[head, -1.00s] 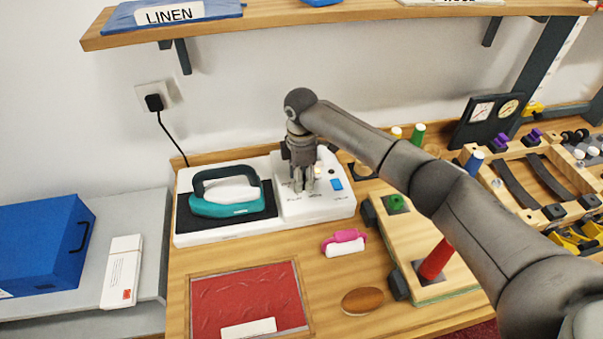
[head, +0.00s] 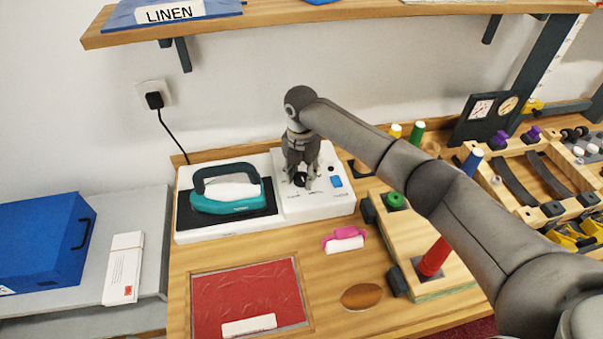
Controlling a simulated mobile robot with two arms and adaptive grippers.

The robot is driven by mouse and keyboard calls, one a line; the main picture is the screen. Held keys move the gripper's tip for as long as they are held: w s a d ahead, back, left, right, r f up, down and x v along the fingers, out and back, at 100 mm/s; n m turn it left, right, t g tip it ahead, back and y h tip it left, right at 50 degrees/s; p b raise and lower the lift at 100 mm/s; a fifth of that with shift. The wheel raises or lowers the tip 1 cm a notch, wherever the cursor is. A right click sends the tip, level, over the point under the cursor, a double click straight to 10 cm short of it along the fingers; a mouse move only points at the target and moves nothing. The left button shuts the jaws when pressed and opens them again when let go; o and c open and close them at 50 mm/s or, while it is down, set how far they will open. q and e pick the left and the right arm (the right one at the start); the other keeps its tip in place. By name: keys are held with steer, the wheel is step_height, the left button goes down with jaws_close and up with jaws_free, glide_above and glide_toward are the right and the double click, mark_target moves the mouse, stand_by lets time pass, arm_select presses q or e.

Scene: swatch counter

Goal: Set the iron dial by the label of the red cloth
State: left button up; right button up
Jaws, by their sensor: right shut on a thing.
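The red cloth (head: 245,290) lies flat in a framed area at the front of the counter. Its white label (head: 249,325) is at its lower edge, with no readable writing from here. The teal iron (head: 228,197) rests on a black pad on the white iron station (head: 320,207). The black dial (head: 300,180) is on the station's right part, partly hidden by my right gripper (head: 303,184). That gripper points down and is shut on the dial. The small print around the dial is too small to read. My left gripper is out of view.
A pink-and-white roller-like item (head: 344,240) and a brown oval (head: 361,297) lie in front of the station. A wooden block with coloured pegs (head: 434,259) stands right, under my arm. A blue box (head: 42,245) is at left. A shelf (head: 330,21) overhangs the back.

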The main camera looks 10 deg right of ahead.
mark_target(302, 177)
steer(key=shift+n, duration=1.9)
steer(key=o, duration=1)
steer(key=shift+r, duration=0.1)
step_height(302, 177, up, 12)
steer(key=shift+f, duration=0.1)
